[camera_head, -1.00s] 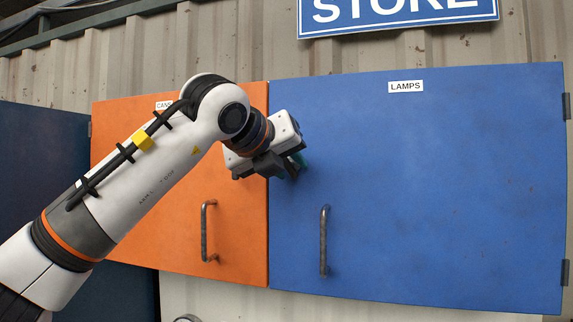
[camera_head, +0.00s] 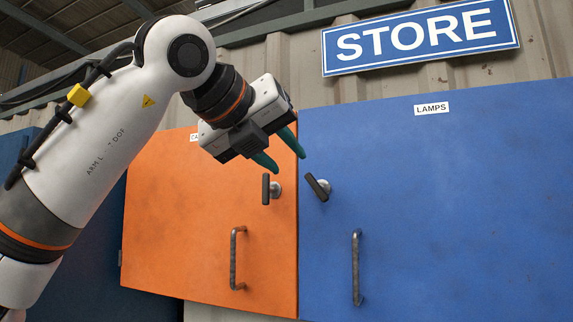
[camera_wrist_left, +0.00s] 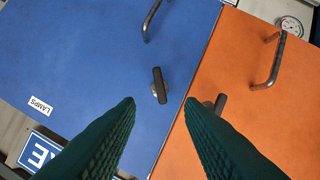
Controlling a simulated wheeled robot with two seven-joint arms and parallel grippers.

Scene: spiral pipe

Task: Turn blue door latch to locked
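The blue door (camera_head: 440,190) is shut and carries a dark latch (camera_head: 317,187) near its left edge. The latch handle is tilted, its upper end leaning left. It also shows in the left wrist view (camera_wrist_left: 159,86), ahead of the fingertips and touching neither. My left gripper (camera_head: 283,160) is open and empty, above and to the left of the blue latch, with its two green fingers apart. In the left wrist view the fingers (camera_wrist_left: 160,103) spread wide below the latch. My right gripper is in neither view.
The orange door (camera_head: 200,230) beside it has its own latch (camera_head: 268,189), upright and close to the blue one. Bar handles stick out from the orange door (camera_head: 234,258) and the blue door (camera_head: 356,268). A STORE sign (camera_head: 420,38) hangs above. A gauge (camera_wrist_left: 291,26) shows in the left wrist view.

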